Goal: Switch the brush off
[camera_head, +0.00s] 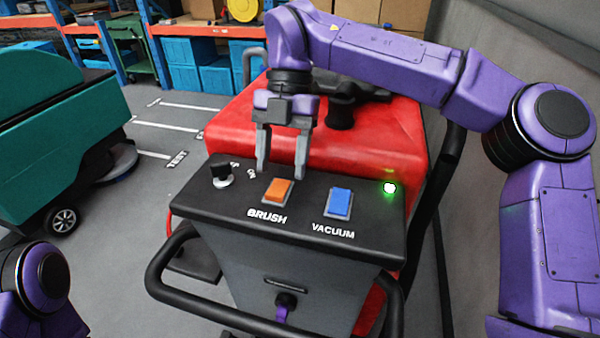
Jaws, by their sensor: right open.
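The red scrubber's dark control panel (299,205) is in the middle of the head view. An orange rocker switch (277,191) labelled BRUSH sits on it. A blue switch (339,203) labelled VACUUM is to its right. A black and white key knob (221,176) is at the left, and a green lamp (389,187) glows at the right. My right gripper (282,171) points down just behind and above the orange switch, with its fingers apart and nothing between them. I cannot tell whether a finger touches the panel. My left arm shows only at the lower left; its gripper is out of view.
A black handlebar (160,284) curves around the panel's front. A teal scrubber (60,130) stands at the left. Shelving with blue bins (215,75) is at the back. The grey floor (110,285) at the lower left is mostly clear, and a wall is at the right.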

